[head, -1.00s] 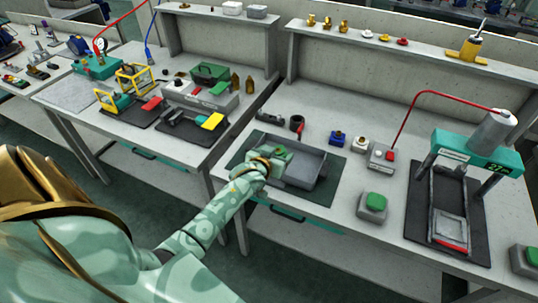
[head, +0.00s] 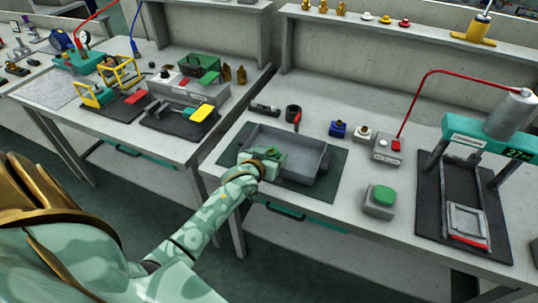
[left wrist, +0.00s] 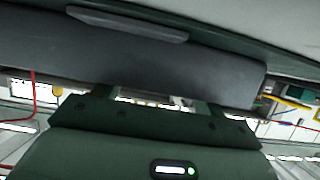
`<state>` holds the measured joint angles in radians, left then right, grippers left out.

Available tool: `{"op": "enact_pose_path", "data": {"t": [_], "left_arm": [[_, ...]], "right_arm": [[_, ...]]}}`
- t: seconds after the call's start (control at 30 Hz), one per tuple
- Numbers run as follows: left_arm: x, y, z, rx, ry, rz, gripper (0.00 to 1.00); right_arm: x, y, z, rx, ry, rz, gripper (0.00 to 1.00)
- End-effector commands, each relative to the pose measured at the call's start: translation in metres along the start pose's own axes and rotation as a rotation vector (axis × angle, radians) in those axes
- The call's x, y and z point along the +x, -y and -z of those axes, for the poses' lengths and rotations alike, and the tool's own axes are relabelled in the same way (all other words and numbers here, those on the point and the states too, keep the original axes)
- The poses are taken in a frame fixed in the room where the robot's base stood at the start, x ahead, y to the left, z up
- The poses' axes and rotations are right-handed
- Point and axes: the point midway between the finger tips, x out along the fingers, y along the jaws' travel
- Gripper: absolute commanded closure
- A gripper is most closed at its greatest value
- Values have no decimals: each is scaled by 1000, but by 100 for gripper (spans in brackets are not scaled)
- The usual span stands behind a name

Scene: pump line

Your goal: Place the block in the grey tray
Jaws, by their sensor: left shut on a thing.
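The grey tray (head: 309,165) is an open, shallow box on a dark green mat on the right bench in the head view. My left gripper (head: 281,160) is at the left, near side of the tray, low over it. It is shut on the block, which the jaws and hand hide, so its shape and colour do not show. In the left wrist view a dark grey slab (left wrist: 180,60) lies across in front of the green gripper; I cannot tell whether it is part of the tray. My right gripper is not in view.
A green-topped button box (head: 379,201) stands right of the mat (head: 335,165). Behind it are a blue part (head: 338,129) and a grey switch box (head: 388,149). A teal press (head: 470,135) stands at the right. The left bench holds several tools.

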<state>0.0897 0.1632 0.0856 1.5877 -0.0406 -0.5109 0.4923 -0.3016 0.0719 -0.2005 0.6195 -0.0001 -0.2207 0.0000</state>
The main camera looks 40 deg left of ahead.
Motion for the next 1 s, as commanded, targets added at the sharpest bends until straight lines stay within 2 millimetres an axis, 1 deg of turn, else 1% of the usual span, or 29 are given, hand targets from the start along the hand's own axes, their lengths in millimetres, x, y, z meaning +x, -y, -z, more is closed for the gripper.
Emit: {"op": "enact_pose_path", "data": {"t": [0.3,0.4,0.43,0.47,0.5,0.73,0.87,0.9,0.97,1.0], "left_arm": [[4,0,-14,1,9,1,64],[4,0,-16,2,13,1,64],[4,0,-17,2,16,2,21],[4,0,-18,2,17,2,12],[4,0,-18,2,18,2,7],[4,-1,-19,2,20,1,7],[0,-1,-9,3,18,0,7],[-5,-1,-5,3,18,0,7],[-18,-1,-4,1,18,-1,7],[-28,-1,-3,0,17,0,7]], "right_arm": [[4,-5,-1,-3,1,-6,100],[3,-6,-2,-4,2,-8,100],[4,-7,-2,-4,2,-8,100],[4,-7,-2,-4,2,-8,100],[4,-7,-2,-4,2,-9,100],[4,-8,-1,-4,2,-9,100],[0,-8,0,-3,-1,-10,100],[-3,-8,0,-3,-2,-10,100],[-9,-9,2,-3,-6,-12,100],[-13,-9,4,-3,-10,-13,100]]}}
